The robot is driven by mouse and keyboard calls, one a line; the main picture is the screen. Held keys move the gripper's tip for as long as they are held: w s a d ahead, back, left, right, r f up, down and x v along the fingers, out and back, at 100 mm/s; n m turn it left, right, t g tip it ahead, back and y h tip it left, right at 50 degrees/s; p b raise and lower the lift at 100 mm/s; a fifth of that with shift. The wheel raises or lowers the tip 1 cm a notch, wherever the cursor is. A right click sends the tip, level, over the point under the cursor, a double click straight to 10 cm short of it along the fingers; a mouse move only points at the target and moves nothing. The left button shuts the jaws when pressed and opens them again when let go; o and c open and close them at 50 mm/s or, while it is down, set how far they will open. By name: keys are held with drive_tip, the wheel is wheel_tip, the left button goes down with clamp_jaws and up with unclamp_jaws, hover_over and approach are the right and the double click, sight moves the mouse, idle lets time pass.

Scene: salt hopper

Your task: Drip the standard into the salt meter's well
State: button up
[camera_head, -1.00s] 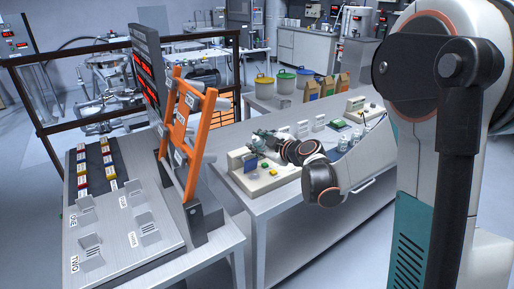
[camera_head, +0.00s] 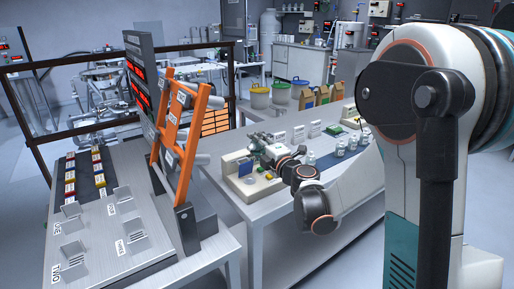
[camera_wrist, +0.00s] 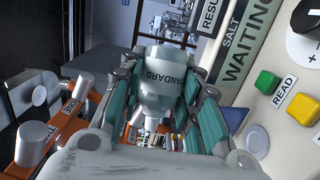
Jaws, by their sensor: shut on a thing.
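My gripper (camera_wrist: 165,95) is shut on the standard bottle (camera_wrist: 163,78), a pale grey bottle with "STANDARD" printed on its side, seen between the teal-lined fingers in the wrist view. Its narrow tip points toward the bottom of that picture. The salt meter (camera_wrist: 238,75) is a cream box to the right of the gripper, with a "SALT" display reading "WAITING", a green and a yellow button and a "READ" label. A round blue-grey spot (camera_wrist: 255,140) lies on its face; I cannot tell if it is the well. In the head view my gripper (camera_head: 266,143) is over the meter (camera_head: 250,186), and the bottle is hard to make out.
Several small white jars (camera_head: 340,150) stand on the bench right of my wrist. White label cards (camera_head: 298,133) stand behind. An orange rack (camera_head: 180,125) and a sloped metal panel (camera_head: 120,215) stand at left. Buckets (camera_head: 281,92) and brown bags (camera_head: 321,95) are at the back.

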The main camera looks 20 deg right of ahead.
drive_tip(key=shift+a+r+n+t+y, duration=0.15)
drive_tip(key=shift+n+t, duration=0.1)
drive_tip(key=shift+n, duration=0.5)
drive_tip(key=shift+d+r+n+t+y, duration=0.1)
drive_tip(key=shift+r+n+t, duration=0.1)
drive_tip(key=shift+n, duration=0.5)
drive_tip(key=shift+a+r+n+t+y, duration=0.15)
drive_tip(key=shift+n+t, duration=0.1)
drive_tip(key=shift+n, duration=0.5)
drive_tip(key=shift+s+d, duration=0.1)
idle(1.2)
